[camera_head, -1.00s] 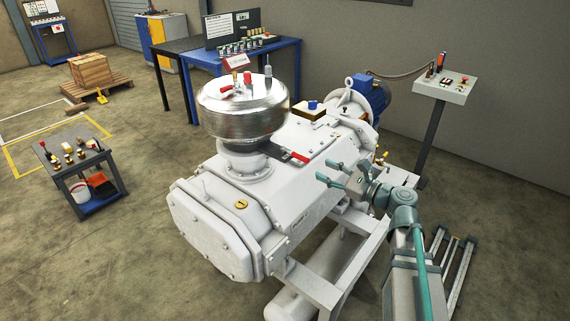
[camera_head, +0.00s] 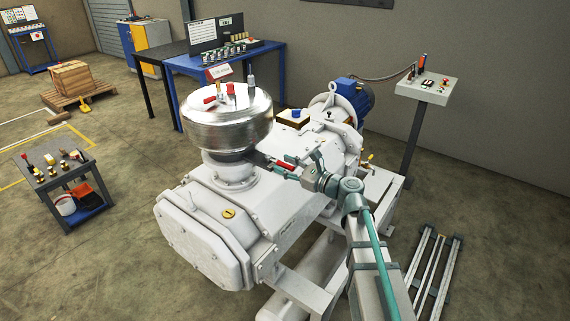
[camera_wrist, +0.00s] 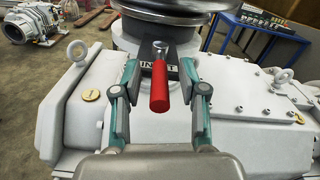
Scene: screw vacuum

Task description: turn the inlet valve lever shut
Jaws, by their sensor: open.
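The inlet valve lever has a red grip (camera_wrist: 159,86) and a metal pivot end, and it points toward my wrist camera. A dark plate (camera_wrist: 152,60) lettered "INLET", partly covered by the lever, is behind it, below the silver drum. In the head view the red grip (camera_head: 285,165) shows at the right of the drum's base (camera_head: 235,172). My gripper (camera_wrist: 160,73) is open, with one finger on each side of the red grip. Gaps show between the grip and both fingers. In the head view my gripper (camera_head: 294,165) is at the lever.
The silver drum (camera_head: 228,120) rises close behind the lever. The white pump housing (camera_head: 285,205) lies below my gripper, with a lifting eye (camera_wrist: 77,50) at the left in the wrist view. A control stand (camera_head: 428,92) and a blue bench (camera_head: 275,62) stand farther back.

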